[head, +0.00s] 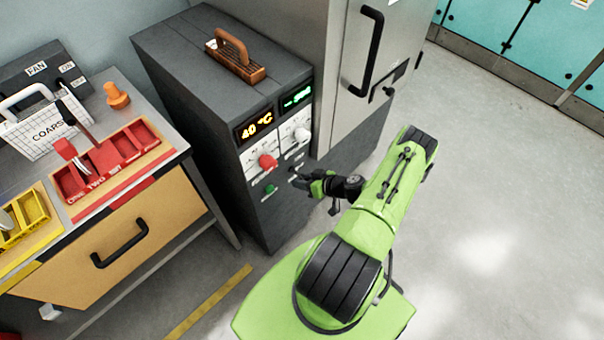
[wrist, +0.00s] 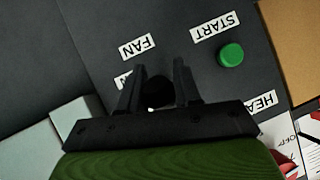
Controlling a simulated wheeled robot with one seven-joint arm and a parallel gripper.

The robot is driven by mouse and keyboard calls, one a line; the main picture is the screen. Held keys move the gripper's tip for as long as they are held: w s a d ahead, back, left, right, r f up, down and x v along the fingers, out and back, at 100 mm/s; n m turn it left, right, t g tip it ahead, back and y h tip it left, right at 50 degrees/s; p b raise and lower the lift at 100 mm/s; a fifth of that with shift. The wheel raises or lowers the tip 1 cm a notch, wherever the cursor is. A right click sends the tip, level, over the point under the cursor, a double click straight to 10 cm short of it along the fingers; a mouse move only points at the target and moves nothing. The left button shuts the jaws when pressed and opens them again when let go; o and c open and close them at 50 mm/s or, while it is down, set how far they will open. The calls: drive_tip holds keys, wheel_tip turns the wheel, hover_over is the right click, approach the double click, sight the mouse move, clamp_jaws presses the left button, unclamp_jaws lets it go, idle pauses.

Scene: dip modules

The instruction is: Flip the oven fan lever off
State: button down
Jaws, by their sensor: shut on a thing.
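The oven (head: 215,130) is a dark grey cabinet with lit displays, one reading 40 °C. In the wrist view its front carries a FAN label (wrist: 137,46), and the small black fan lever (wrist: 158,93) sits just below that label. My gripper (head: 298,181) is at the lower right of the oven front. In the wrist view my gripper (wrist: 158,72) has a finger on each side of the lever and is shut on it. The fingers and palm hide part of the lever and another label, so its on or off position cannot be read.
A green START button (wrist: 231,55) is right of the fingers in the wrist view. A red knob (head: 267,161) is higher on the front. A cabinet with a black handle (head: 366,52) stands right of the oven. A bench with red trays (head: 120,160) stands left. Floor at right is clear.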

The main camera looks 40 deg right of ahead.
sight(302, 178)
drive_tip(key=r+g+p, duration=0.2)
drive_tip(key=shift+w+g, duration=0.1)
drive_tip(key=shift+g, duration=0.2)
drive_tip(key=shift+w+r+m+g+p, duration=0.15)
drive_tip(key=shift+r+g+p, duration=0.2)
drive_tip(key=shift+g, duration=0.35)
drive_tip(key=shift+r+m+g+p, duration=0.15)
drive_tip(key=shift+g+p, duration=0.25)
drive_tip(key=shift+g, duration=0.3)
drive_tip(key=shift+h, duration=0.3)
drive_tip(key=c, duration=0.8)
unclamp_jaws()
drive_tip(key=p+v, duration=0.2)
drive_tip(key=v, duration=1.3)
drive_tip(key=shift+d+r, duration=0.15)
drive_tip(key=shift+r, duration=0.15)
